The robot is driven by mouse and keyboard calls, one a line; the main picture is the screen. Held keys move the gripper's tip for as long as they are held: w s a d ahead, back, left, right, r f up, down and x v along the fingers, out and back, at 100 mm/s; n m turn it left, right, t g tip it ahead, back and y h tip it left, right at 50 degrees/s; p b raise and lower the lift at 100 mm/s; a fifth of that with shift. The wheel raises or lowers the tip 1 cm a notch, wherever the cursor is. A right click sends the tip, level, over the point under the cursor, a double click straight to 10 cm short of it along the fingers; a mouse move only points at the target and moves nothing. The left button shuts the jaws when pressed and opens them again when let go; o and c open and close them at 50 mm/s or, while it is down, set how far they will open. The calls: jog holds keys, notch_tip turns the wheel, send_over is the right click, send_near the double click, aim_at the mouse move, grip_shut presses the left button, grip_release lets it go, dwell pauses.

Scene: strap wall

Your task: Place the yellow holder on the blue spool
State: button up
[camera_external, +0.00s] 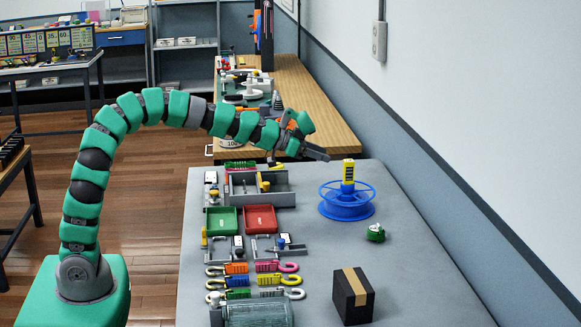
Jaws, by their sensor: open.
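The blue spool (346,206) lies flat on the grey table towards its right side. The yellow holder (348,170) stands upright at the middle of the spool's top, and appears to rest on it. It has dark marks on its front. My gripper (322,152) is open, above the table, up and to the left of the holder. It is apart from the holder, and nothing shows between its fingers. The holder's lower end and its exact contact with the spool are too small to tell.
A small green object (376,233) and a black box with a tan stripe (353,296) stand nearer on the table (330,250). Green (222,221) and red (260,219) trays, grey trays and several coloured hooks fill the left side. A wall runs along the right.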

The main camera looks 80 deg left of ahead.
jog(key=shift+s, duration=0.1)
jog(key=s+d+r+m+t+h, duration=0.1)
jog(key=s+d+r, duration=0.3)
jog(key=d+r, duration=0.6)
jog(key=s+d+r+m+h, duration=0.1)
jog(key=s+d+r, duration=0.4)
jog(key=r, duration=0.9)
jog(key=s+d+r+n+y, duration=0.1)
jog(key=s+d+r, duration=0.3)
jog(key=s+r, duration=0.2)
jog(key=s+d+r+n+t+y, duration=0.1)
jog(key=s+d+r, duration=0.4)
jog(key=s, duration=0.4)
jog(key=shift+s+d+r, duration=0.15)
jog(key=shift+d+r, duration=0.1)
jog(key=shift+r, duration=0.3)
jog(key=shift+r, duration=0.1)
jog(key=shift+r, duration=0.15)
